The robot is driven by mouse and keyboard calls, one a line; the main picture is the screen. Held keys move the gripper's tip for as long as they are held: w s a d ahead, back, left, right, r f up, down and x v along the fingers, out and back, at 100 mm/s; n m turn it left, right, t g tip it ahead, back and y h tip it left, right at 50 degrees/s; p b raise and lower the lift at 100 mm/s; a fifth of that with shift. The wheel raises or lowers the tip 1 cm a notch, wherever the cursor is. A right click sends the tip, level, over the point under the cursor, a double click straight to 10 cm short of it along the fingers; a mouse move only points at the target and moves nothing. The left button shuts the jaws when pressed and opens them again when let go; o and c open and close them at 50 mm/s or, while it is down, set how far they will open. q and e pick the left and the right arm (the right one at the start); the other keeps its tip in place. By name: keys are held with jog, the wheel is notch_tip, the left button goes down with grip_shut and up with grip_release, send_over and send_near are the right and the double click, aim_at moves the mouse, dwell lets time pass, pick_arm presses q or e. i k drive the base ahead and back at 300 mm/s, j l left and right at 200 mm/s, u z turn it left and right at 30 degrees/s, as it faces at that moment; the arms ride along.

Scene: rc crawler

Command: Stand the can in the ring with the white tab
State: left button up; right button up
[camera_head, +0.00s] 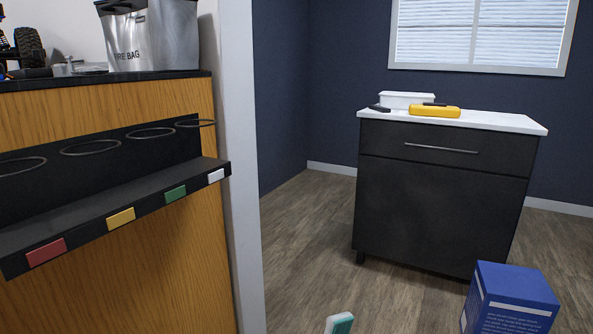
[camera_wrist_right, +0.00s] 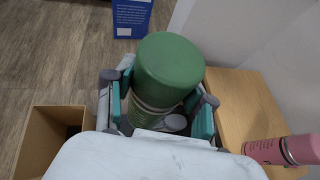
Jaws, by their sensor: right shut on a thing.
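In the right wrist view a green can (camera_wrist_right: 168,62) with a rounded green top stands between the teal pads of my right gripper (camera_wrist_right: 160,95), which is shut on it. Its lower part is partly hidden by the gripper. In the head view a black rack with several thin rings is at the left. The white tab (camera_head: 216,175) is at the right end of its front edge, with an empty ring (camera_head: 195,127) above and behind it.
The red (camera_head: 46,252), yellow (camera_head: 121,217) and green (camera_head: 175,193) tabs mark the other rings, also empty. A white wall edge (camera_head: 238,170) stands right of the rack. A blue box (camera_head: 510,300) is on the floor. A pink can (camera_wrist_right: 280,151) lies or stands near a wooden surface (camera_wrist_right: 240,105).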

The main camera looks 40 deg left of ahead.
aim_at(201, 164)
jog(key=u, duration=2.15)
jog(key=k+j, duration=0.05)
